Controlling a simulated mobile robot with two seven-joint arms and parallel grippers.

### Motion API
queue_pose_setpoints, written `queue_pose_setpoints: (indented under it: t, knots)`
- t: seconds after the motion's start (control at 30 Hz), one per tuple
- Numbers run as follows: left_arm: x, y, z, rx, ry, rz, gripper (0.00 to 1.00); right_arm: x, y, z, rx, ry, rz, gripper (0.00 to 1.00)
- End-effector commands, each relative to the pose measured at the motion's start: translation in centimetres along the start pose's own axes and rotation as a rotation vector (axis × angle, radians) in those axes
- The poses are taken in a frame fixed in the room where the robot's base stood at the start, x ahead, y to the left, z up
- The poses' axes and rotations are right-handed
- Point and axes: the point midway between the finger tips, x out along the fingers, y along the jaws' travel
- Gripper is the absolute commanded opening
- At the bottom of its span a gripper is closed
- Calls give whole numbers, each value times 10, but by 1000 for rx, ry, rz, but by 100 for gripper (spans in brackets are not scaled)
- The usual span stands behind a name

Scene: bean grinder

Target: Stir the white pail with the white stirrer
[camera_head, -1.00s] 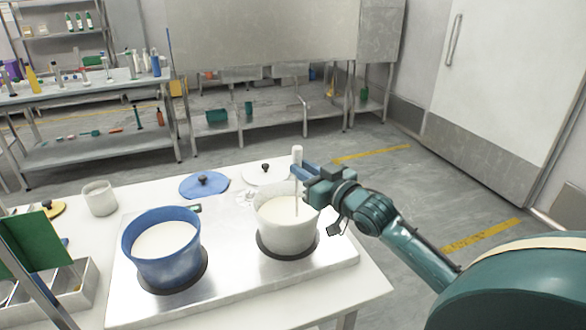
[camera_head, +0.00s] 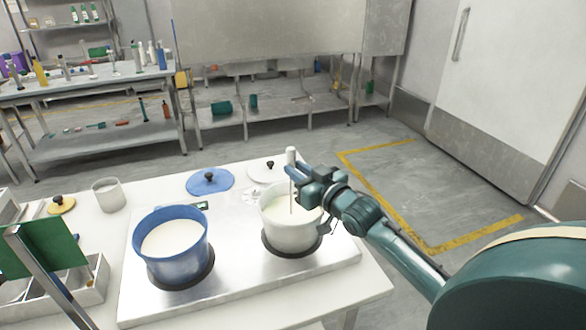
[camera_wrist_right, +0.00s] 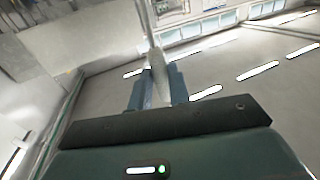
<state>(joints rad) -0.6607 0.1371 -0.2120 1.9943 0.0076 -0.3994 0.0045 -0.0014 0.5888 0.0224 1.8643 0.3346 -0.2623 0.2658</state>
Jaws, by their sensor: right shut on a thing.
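The white pail (camera_head: 290,238) stands on the right dark burner of the metal hob and holds a pale, slightly greenish liquid. My right gripper (camera_head: 294,174) is above the pail's rim, shut on the white stirrer (camera_head: 291,157). The stirrer is upright, and its thin shaft goes down into the pail; its lower end is hidden in the liquid. In the right wrist view the stirrer (camera_wrist_right: 154,60) stands between the two blue fingers (camera_wrist_right: 158,88). My left gripper is not in view.
A blue pail (camera_head: 172,262) stands on the left burner. Blue (camera_head: 209,182) and white (camera_head: 262,170) lids lie behind the pails. A small white pot (camera_head: 109,195) and a green panel (camera_head: 45,246) by a metal bin (camera_head: 92,290) are at the left.

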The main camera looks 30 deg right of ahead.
Motion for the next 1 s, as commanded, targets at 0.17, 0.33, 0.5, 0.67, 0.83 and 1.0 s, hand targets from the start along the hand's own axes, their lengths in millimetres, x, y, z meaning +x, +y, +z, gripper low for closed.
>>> queue_pose_setpoints:
  t: [0.17, 0.33, 0.5, 0.67, 0.83, 1.0]
  knots:
    - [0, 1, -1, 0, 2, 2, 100, -1, 3, -1, -1, 2, 0, 0]
    - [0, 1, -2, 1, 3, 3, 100, -1, 2, -1, 0, 2, 0, 0]
    - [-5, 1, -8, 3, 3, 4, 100, -1, 2, -10, 0, 2, 0, 0]
    - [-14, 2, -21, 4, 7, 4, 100, -1, 2, -24, 0, 2, 0, 0]
    - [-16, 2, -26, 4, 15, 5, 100, 0, 2, -34, -1, 6, -1, 0]
    - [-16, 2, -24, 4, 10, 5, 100, 0, 2, -47, 0, 4, -1, 0]
